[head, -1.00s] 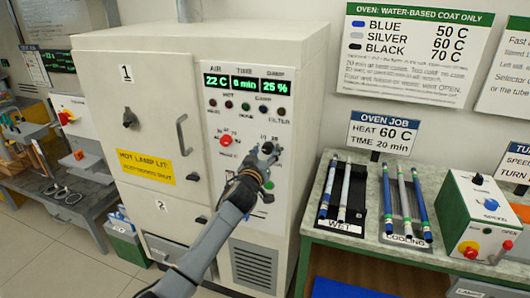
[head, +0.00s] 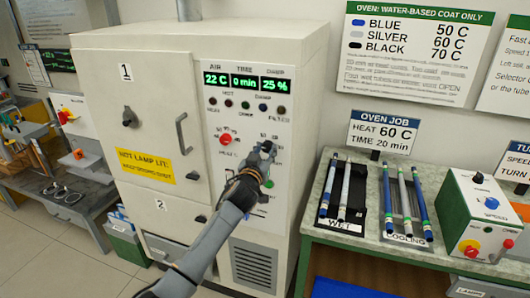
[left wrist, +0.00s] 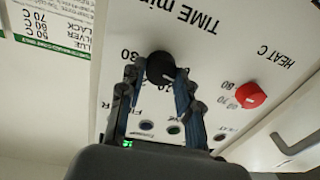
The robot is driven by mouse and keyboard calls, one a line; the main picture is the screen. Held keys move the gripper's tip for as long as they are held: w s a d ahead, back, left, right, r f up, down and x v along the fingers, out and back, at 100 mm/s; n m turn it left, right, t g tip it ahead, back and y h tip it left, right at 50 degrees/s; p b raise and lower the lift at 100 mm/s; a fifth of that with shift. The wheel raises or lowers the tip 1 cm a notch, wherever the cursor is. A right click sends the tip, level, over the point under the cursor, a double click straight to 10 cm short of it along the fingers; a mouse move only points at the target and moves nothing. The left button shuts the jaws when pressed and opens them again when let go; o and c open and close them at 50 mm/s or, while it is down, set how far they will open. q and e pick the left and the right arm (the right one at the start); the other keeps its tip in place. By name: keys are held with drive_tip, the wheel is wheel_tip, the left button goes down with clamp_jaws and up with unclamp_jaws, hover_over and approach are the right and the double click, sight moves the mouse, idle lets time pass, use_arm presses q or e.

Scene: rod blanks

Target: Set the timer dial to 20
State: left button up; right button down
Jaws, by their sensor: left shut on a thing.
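The oven's black timer dial (left wrist: 160,67) shows under the label TIME min in the left wrist view, with a light mark on its edge. My left gripper (left wrist: 160,75) is shut on it, one finger on each side. In the head view, my left gripper (head: 266,156) is at the right of the oven panel (head: 232,159) and mostly covers the dial. The time display (head: 244,82) reads 0 min. The exact number at the dial's mark is too small to tell. My right gripper is not in view.
The red heat dial (head: 225,139) is left of the timer dial. Indicator lamps (head: 245,105) sit above. A sign (head: 382,132) reads HEAT 60 C, TIME 20 min. Racks with rods (head: 343,190) and a control box (head: 478,215) stand on the bench at right.

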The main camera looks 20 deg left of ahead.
use_arm(q)
drive_tip(key=m, duration=0.5)
drive_tip(key=shift+f+m+b, duration=0.1)
drive_tip(key=shift+m+b, duration=0.2)
drive_tip(key=m, duration=0.5)
drive_tip(key=shift+d+m+h, duration=0.1)
drive_tip(key=shift+m+h, duration=0.3)
drive_tip(key=m, duration=0.5)
drive_tip(key=shift+f+m+p, duration=0.15)
drive_tip(key=shift+m+p, duration=0.2)
drive_tip(key=shift+m, duration=0.05)
drive_tip(key=m+p, duration=0.1)
drive_tip(key=m, duration=0.4)
drive_tip(key=shift+f+h, duration=0.1)
drive_tip(key=shift+h, duration=0.3)
drive_tip(key=o, duration=1.1)
drive_tip(key=shift+o, duration=0.2)
drive_tip(key=s, duration=1.2)
drive_tip(key=shift+a+f, duration=0.3)
drive_tip(key=shift+a, duration=0.15)
